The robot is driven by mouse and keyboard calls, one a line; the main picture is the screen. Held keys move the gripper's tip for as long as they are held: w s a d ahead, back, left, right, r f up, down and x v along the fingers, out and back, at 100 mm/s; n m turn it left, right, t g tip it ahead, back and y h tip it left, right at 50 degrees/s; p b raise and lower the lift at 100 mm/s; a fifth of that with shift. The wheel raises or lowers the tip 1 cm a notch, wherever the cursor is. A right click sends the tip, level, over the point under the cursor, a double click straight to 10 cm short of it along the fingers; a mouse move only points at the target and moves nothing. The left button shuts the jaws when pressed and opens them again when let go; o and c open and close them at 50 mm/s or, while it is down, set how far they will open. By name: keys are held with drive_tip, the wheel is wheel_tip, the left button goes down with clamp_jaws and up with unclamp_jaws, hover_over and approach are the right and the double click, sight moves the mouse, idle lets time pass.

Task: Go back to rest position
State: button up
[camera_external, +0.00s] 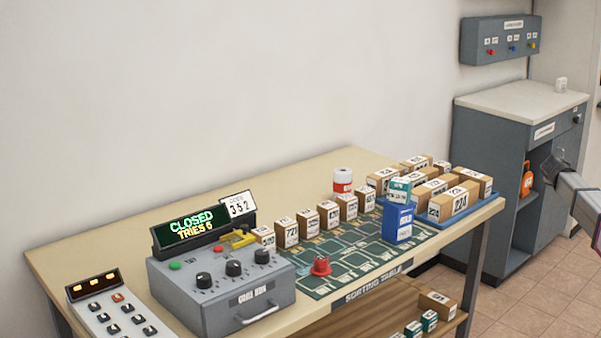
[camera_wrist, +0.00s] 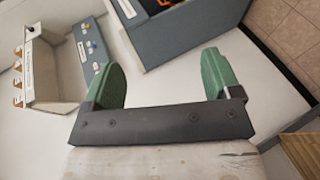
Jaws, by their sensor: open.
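My gripper (camera_wrist: 163,80) is open and empty in the wrist view, its two green fingers wide apart with nothing between them. In the external view the dark end of my gripper (camera_external: 553,165) shows at the right edge, in front of the grey cabinet (camera_external: 487,140) and well clear of the sorting table (camera_external: 110,230). Most of my arm is out of the picture there.
The table holds a grey dial box (camera_external: 218,295) with a "CLOSED TRIES 6" display (camera_external: 190,226), several numbered cartons (camera_external: 455,200), a blue box (camera_external: 398,223) and a red knob-like piece (camera_external: 320,265). A wall panel (camera_external: 500,40) hangs above the cabinet. An orange object (camera_external: 527,180) sits inside the cabinet.

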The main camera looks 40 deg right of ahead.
drive_tip(key=s+f+m+g, duration=0.1)
drive_tip(key=s+f, duration=0.3)
drive_tip(key=s, duration=0.1)
drive_tip(key=w+a+f+y, duration=0.2)
drive_tip(key=a+f, duration=0.4)
drive_tip(key=a, duration=0.6)
drive_tip(key=w+a+f+m+y, duration=0.1)
drive_tip(key=a+f+y, duration=0.35)
drive_tip(key=a, duration=0.75)
drive_tip(key=w+a+f, duration=0.2)
drive_tip(key=a+f, duration=0.5)
drive_tip(key=a, duration=0.5)
drive_tip(key=s+a+f+g+y, duration=0.1)
drive_tip(key=s+a+f+y, duration=0.1)
drive_tip(key=a, duration=0.8)
drive_tip(key=s+a+f+g+y, duration=0.1)
drive_tip(key=s+a+f, duration=0.3)
drive_tip(key=a, duration=0.6)
drive_tip(key=s+a+f+g+y, duration=0.1)
drive_tip(key=s+a+f+y, duration=0.2)
drive_tip(key=a, duration=0.7)
drive_tip(key=shift+s+a+f+m, duration=0.15)
drive_tip(key=shift+s+f+m, duration=0.2)
drive_tip(key=shift+s, duration=0.9)
